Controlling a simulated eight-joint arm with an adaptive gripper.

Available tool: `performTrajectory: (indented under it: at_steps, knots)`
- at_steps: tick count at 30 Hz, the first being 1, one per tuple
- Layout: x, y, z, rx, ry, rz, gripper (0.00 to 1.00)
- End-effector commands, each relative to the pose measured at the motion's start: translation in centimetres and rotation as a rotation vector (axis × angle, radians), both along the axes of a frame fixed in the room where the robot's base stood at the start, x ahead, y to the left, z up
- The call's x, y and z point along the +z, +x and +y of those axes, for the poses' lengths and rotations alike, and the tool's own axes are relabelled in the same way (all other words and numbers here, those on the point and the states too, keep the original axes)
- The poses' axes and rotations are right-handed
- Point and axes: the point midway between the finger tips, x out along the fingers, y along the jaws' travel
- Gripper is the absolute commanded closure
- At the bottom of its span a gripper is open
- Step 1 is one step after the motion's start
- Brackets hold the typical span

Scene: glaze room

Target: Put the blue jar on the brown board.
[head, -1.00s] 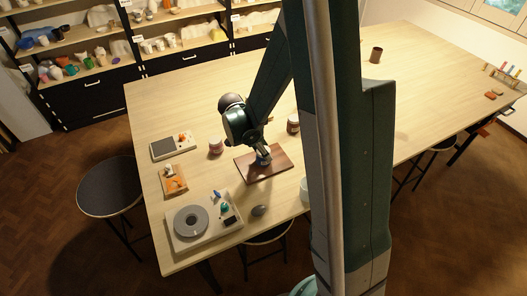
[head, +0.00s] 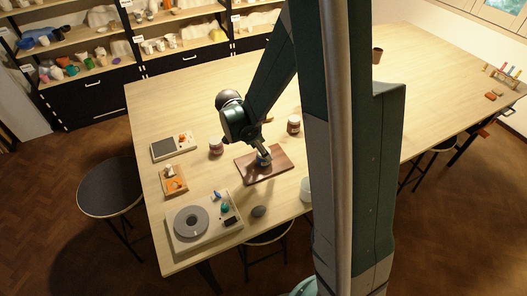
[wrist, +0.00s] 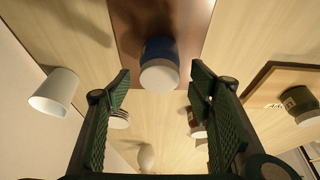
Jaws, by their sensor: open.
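The blue jar (head: 264,161) stands on the brown board (head: 281,168) in the head view. In the wrist view the jar (wrist: 160,50) shows a dark blue body and a pale round end, with the brown board (wrist: 128,25) behind it. My gripper (head: 263,150) is just above the jar in the head view, and its tip overlaps the jar's top there. In the wrist view my gripper (wrist: 161,78) is open, with one finger on each side below the jar. I see clear gaps between the fingers and the jar.
Reddish-brown jars (head: 216,147) (head: 293,125) stand left of and behind the board. A white cup (head: 305,190) is at its right, partly behind my arm. A grey wheel device (head: 181,243) and a dark rounded object (head: 259,211) lie in front.

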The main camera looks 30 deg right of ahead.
Motion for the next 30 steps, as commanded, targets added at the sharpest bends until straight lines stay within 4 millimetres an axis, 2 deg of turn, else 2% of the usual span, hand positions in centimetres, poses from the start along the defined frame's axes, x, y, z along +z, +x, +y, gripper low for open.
performTrajectory:
  at_steps: [21,30]
  knots:
    - [7.8,0.0,3.2,0.001,0.000,-0.001,0.47]
    - [9.3,0.0,3.8,0.000,0.000,0.000,0.47]
